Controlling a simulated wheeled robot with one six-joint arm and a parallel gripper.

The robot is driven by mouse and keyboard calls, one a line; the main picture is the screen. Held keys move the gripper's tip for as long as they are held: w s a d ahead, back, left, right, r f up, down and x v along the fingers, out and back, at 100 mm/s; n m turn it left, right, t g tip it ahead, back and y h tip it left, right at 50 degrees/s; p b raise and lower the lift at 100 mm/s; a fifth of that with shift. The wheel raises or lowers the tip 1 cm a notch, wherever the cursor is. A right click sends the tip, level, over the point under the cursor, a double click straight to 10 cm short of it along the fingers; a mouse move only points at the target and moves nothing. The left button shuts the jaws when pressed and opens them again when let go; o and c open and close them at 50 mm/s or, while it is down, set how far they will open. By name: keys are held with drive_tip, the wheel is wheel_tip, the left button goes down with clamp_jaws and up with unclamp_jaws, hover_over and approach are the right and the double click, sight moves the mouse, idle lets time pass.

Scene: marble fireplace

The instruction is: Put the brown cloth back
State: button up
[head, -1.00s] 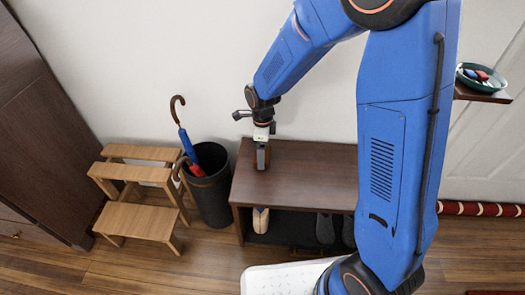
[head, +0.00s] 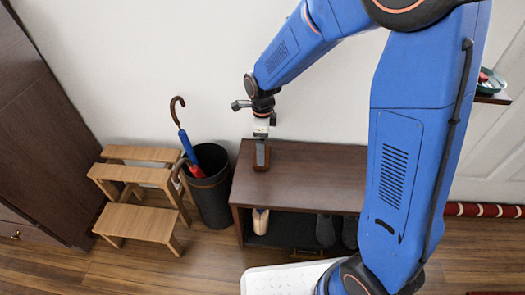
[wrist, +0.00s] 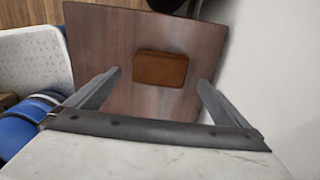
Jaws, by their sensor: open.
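The brown cloth (wrist: 160,69) shows in the wrist view as a small folded rectangle lying flat on the dark wooden bench (wrist: 105,50). My gripper (wrist: 159,80) is open and empty, with one finger on each side of the cloth in that view and clear gaps between. In the head view my gripper (head: 262,158) points down over the left back part of the bench top (head: 315,180). The cloth is hard to make out there, as the gripper covers that spot. I cannot tell the exact height of the fingertips above it.
A dark bin (head: 211,188) with umbrellas (head: 186,142) stands left of the bench, beside a wooden step stool (head: 140,200). Shoes (head: 325,230) sit under the bench. The wall is close behind. A green bowl (head: 488,84) is on a shelf at right. The bench top looks otherwise clear.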

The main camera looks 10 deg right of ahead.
wheel_tip(320, 180, up, 8)
drive_tip(key=s+d+r+n+t, duration=0.2)
drive_tip(key=s+d+r+n, duration=0.8)
drive_tip(key=d, duration=0.4)
drive_tip(key=s+d+r+n+t, duration=0.1)
drive_tip(key=s+d+n, duration=0.3)
drive_tip(key=s, duration=0.4)
drive_tip(key=s+d+r+n+t, duration=0.1)
drive_tip(key=s+d+n, duration=0.3)
drive_tip(key=s+n, duration=0.2)
drive_tip(key=shift+s+d+r+t, duration=0.15)
drive_tip(key=shift+s+r+t, duration=0.25)
drive_tip(key=shift+s, duration=0.85)
